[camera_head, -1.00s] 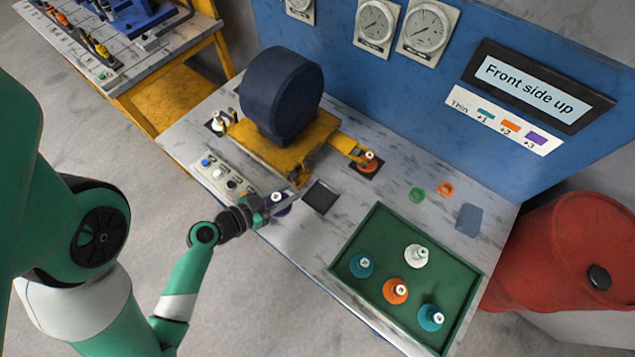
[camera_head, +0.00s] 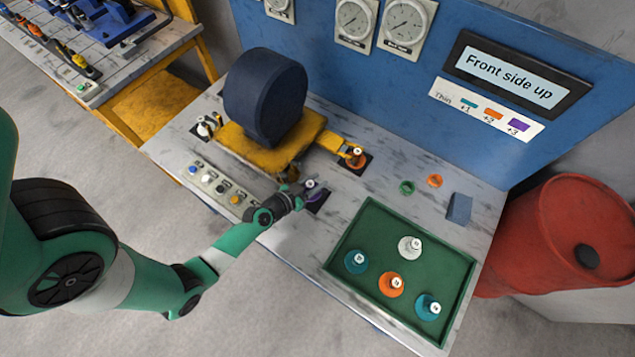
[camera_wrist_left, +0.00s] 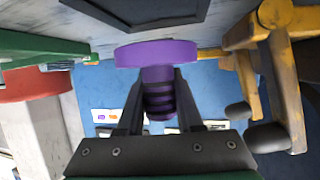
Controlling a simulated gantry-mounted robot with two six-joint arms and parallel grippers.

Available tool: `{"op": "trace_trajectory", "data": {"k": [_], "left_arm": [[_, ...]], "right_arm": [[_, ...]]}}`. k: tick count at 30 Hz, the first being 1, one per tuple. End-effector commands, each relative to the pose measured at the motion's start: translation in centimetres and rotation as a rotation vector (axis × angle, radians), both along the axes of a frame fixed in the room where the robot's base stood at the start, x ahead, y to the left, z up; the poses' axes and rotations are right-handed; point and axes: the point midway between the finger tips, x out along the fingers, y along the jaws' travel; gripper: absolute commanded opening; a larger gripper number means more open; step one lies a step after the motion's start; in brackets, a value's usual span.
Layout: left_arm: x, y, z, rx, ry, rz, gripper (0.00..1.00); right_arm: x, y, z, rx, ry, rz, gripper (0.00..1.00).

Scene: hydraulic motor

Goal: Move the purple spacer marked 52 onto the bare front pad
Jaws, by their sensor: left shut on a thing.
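The purple spacer (camera_head: 314,197) is at the dark, bare front pad (camera_head: 322,207), which it partly covers in the head view. My left gripper (camera_head: 303,189) is shut on the spacer's neck. The left wrist view shows the ribbed purple neck (camera_wrist_left: 158,92) between the two fingers and the wide purple disc (camera_wrist_left: 157,53) beyond them. There the dark pad (camera_wrist_left: 145,8) lies past the disc, with a strip of bench between them in the picture. I cannot tell whether the disc touches the pad. The number is too small to read. My right gripper is not in view.
The dark blue motor (camera_head: 265,95) stands on a yellow base (camera_head: 246,150) behind the pad. An orange spacer (camera_head: 354,162) and a white spacer (camera_head: 205,130) sit at its other pads. A button panel (camera_head: 221,189) lies left. A green tray (camera_head: 339,240) holds several spacers at right.

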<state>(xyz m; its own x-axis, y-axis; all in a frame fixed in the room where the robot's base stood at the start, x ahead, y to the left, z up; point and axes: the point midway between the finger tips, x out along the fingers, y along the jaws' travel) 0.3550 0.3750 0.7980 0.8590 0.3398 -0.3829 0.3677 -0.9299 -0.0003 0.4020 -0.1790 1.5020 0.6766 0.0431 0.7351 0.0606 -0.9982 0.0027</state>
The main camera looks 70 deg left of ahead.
Motion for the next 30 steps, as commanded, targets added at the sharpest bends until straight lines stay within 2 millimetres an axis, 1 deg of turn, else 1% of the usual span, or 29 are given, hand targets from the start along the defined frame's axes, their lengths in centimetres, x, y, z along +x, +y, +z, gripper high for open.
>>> {"op": "trace_trajectory", "data": {"k": [2, 3, 6, 8, 14, 18, 19, 21, 24, 30], "left_arm": [[0.6, 0.2, -0.9, 0.0, -0.001, -0.001, 0.0], [0.5, 0.2, -2.1, -0.001, 0.0, 0.0, 0.0], [0.5, 0.2, -3.6, 0.0, -0.001, 0.001, 0.0], [0.4, 0.2, -3.8, 0.001, -0.001, 0.001, 0.0], [0.4, 0.2, -3.4, 0.0, -0.001, 0.0, 0.0], [0.4, 0.2, -3.9, 0.0, -0.001, 0.0, 0.0], [0.4, 0.1, -3.9, 0.0, 0.001, 0.0, 0.37], [0.4, 0.1, -3.8, 0.0, 0.001, 0.0, 0.49], [0.4, 0.1, -3.8, 0.0, 0.001, 0.0, 0.65], [0.4, 0.1, -3.8, 0.0, 0.001, 0.0, 0.65]], "right_arm": [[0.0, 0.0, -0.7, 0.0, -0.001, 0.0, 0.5], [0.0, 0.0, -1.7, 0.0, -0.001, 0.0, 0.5], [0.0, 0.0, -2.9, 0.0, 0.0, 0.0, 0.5], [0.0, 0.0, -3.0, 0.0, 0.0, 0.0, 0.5], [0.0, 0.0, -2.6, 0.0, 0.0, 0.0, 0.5], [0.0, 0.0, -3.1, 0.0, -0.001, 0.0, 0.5], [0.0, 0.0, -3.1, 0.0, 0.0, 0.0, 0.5], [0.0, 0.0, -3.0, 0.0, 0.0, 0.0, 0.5], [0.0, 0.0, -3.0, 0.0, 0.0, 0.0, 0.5], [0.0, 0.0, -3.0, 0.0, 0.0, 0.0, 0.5]]}}
